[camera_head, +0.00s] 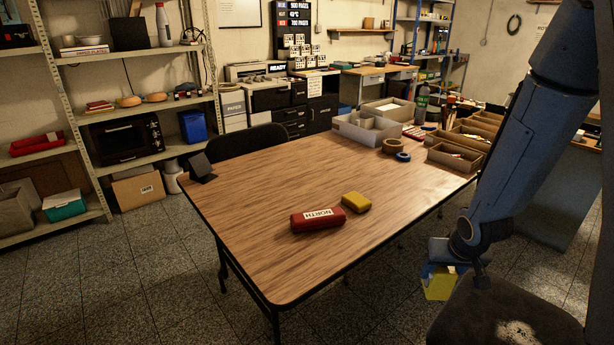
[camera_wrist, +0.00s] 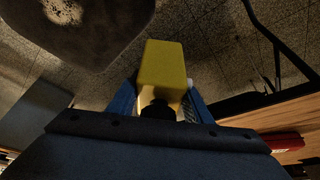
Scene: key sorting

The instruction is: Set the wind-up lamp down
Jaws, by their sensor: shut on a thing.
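My gripper (camera_wrist: 160,92) is shut on a yellow boxy thing, which I take to be the wind-up lamp (camera_wrist: 163,64). In the wrist view its yellow body sticks out between the blue fingers, with a dark part near the palm. In the head view the lamp (camera_head: 439,284) hangs below my gripper (camera_head: 446,266) at the lower right. It is off the table's right side, over the floor and close to a dark stool seat. The wooden table (camera_head: 260,220) lies to its left. The fingers hide part of the lamp.
A red case marked NORTH (camera_head: 317,219) and a yellow block (camera_head: 356,202) lie on the table's near half. Grey bins (camera_head: 366,133), tape rolls and brown trays fill its far end. The dark, worn stool seat (camera_head: 480,318) stands at the lower right. The table's left half is mostly clear.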

